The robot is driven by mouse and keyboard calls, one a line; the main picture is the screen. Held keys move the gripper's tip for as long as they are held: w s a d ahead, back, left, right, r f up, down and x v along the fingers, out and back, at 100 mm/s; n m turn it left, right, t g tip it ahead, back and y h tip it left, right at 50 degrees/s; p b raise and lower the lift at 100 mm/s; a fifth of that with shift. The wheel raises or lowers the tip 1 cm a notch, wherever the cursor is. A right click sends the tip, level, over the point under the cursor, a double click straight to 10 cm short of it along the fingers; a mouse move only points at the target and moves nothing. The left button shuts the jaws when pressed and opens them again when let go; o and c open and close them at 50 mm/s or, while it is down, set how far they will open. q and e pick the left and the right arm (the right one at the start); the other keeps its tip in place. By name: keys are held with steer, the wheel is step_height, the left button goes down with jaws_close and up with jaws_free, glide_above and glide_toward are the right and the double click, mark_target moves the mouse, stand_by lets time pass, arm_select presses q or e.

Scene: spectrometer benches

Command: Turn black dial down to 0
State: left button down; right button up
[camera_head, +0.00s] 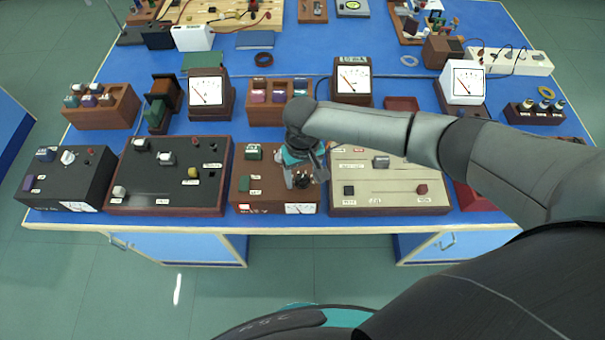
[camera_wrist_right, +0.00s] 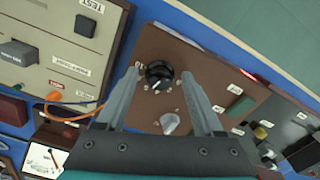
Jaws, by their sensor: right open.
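The black dial (camera_wrist_right: 160,75) sits on the brown box (camera_wrist_right: 200,70), with small markings around it too small to read; a light mark shows on its lower part in the right wrist view. In the head view the dial (camera_head: 303,181) is partly hidden by my right gripper (camera_head: 301,176), and the brown box (camera_head: 262,188) stands at the front edge of the bench. My right gripper (camera_wrist_right: 160,78) is open, pointing down, with one finger on each side of the dial. I cannot tell whether the fingers touch it. My left gripper is not in view.
A grey knob (camera_wrist_right: 170,123) sits close to the dial, between the fingers in the wrist view. A cream panel box (camera_head: 390,192) stands right of the brown box, and a dark panel box (camera_head: 165,190) stands left. Meters and more apparatus fill the blue bench (camera_head: 310,60) behind.

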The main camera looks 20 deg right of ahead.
jaws_close()
stand_by(0.4)
steer(key=shift+r+n, duration=0.1)
steer(key=shift+n, duration=0.2)
steer(key=shift+n+p, duration=0.6)
steer(key=n+p, duration=0.1)
steer(key=n, duration=0.1)
steer(key=shift+n, duration=0.3)
steer(key=n+p, duration=0.1)
steer(key=n, duration=0.4)
steer(key=shift+w+d+n, duration=0.1)
steer(key=shift+n, duration=0.2)
steer(key=n, duration=0.5)
steer(key=shift+w, duration=0.1)
steer(key=n, duration=0.6)
steer(key=shift+n, duration=0.4)
